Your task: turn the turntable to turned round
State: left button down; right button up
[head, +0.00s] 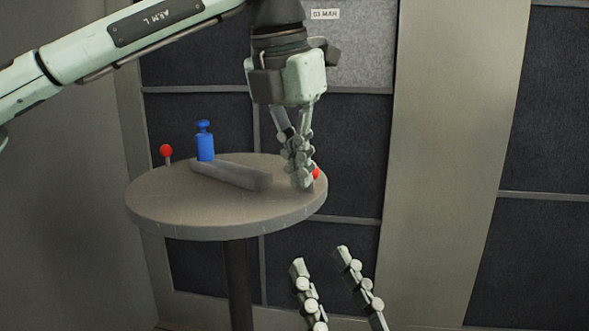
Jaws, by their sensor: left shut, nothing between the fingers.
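The turntable is a round grey disc (200,220) on a dark post. A red-knobbed peg (166,152) stands at its left rim. A second red knob (316,173) shows at the right rim, partly hidden behind my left gripper. My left gripper (303,184) points down at the right edge of the disc, beside this second knob, with its fingers shut and empty. I cannot tell whether it touches the knob. My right gripper (318,250) is low in front of the disc, pointing up, its two fingers apart with nothing between them.
A blue weight-like object (205,141) stands on the disc towards the back left. A grey bar (232,175) lies across the disc's middle. Dark panelled walls (330,247) stand behind, with a pale pillar (445,150) at right. The space right of the disc looks clear.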

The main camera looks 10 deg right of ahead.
pick_arm(q)
jog(key=shift+d, duration=0.1)
pick_arm(e)
jog(key=shift+w, duration=0.1)
pick_arm(q)
jog(key=shift+w+d+n, duration=0.2)
jog(key=shift+w+n, duration=0.05)
jog(key=shift+n, duration=0.05)
pick_arm(e)
jog(key=shift+w+a+f+g, duration=0.15)
jog(key=shift+f+g, duration=0.15)
jog(key=shift+f, duration=0.05)
pick_arm(q)
jog(key=shift+w+d+p, duration=0.1)
jog(key=shift+w+p, duration=0.05)
jog(key=shift+p, duration=0.15)
